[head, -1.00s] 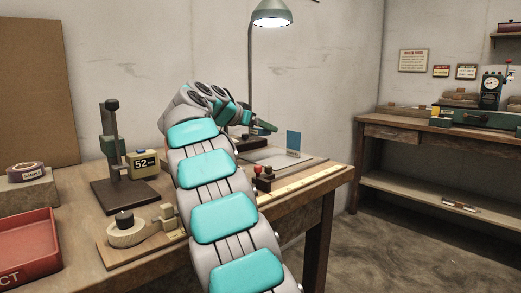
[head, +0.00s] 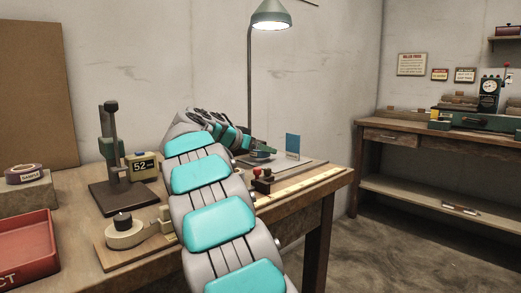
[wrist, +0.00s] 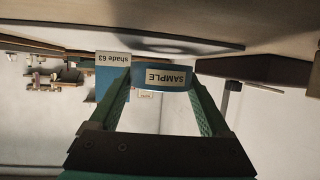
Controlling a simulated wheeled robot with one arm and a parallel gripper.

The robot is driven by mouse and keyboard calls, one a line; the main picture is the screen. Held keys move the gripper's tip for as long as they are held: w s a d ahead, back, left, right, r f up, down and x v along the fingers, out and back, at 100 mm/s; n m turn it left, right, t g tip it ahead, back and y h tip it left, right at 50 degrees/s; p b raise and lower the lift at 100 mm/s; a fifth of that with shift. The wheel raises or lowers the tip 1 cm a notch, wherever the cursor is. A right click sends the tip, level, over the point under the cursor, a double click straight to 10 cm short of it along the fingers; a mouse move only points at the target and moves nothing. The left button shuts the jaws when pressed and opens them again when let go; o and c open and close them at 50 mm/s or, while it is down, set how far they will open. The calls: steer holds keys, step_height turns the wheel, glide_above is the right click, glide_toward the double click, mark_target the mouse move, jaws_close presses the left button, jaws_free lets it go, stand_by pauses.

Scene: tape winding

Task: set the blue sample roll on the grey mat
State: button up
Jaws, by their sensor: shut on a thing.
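My gripper (wrist: 160,88) is shut on the blue sample roll (wrist: 162,78), with one green finger on each side of it. The roll's SAMPLE label faces the wrist camera and reads upside down there. In the head view the roll (head: 261,154) shows just past my fingers, low over the grey mat (head: 287,164). A dark shadow lies on the mat close to the roll in the wrist view. I cannot tell whether the roll touches the mat. My arm hides part of the mat in the head view.
A blue card (head: 292,146) stands at the mat's back; the wrist view shows its "shade 63" label (wrist: 113,57). A lamp (head: 271,15) hangs above. A red-knobbed block (head: 262,180) and yellow rule (head: 312,180) lie in front.

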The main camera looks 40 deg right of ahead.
steer(key=shift+f+b, duration=0.5)
steer(key=shift+b, duration=0.15)
steer(key=shift+f+b, duration=0.3)
steer(key=shift+f, duration=0.2)
steer(key=o, duration=1)
steer(key=shift+f, duration=0.1)
steer(key=shift+o, duration=0.6)
steer(key=shift+f, duration=0.1)
steer(key=shift+o, duration=0.2)
steer(key=shift+f, duration=0.15)
steer(key=shift+d, duration=0.1)
steer(key=shift+s, duration=0.1)
steer(key=shift+r+p, duration=0.6)
steer(key=shift+p, duration=0.35)
steer(key=v, duration=0.6)
steer(key=r+v, duration=0.1)
steer(key=v, duration=0.5)
steer(key=shift+r+b, duration=0.3)
steer(key=shift+b, duration=0.1)
